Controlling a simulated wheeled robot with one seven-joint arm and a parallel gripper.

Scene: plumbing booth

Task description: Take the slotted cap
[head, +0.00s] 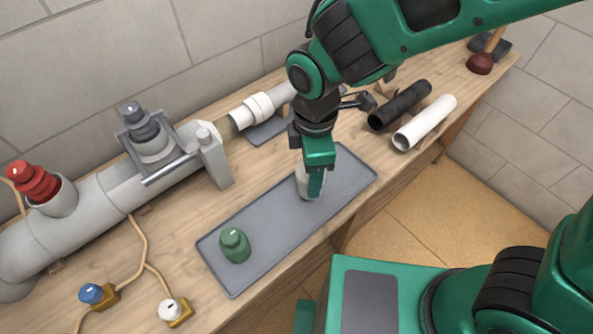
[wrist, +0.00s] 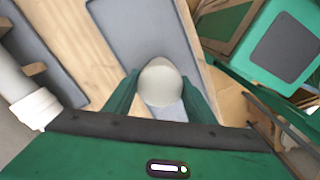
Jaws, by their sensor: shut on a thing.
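My gripper (head: 314,188) points down over the grey tray (head: 268,226) and is shut on a pale, rounded cap (head: 302,184). In the wrist view the pale cap (wrist: 160,83) sits between the two green fingers, its smooth round top facing the camera. No slot shows on it from here, and its lower part is hidden. I cannot tell whether it touches the tray. A green cap with a stepped top (head: 235,244) stands on the tray's near left end, apart from my gripper.
A large grey pipe (head: 95,212) with a red-topped branch (head: 32,182) and a clamped valve (head: 150,135) runs along the wall. Blue (head: 92,293) and white (head: 172,309) knobs stand front left. Black (head: 400,105) and white (head: 425,122) tubes lie to the right.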

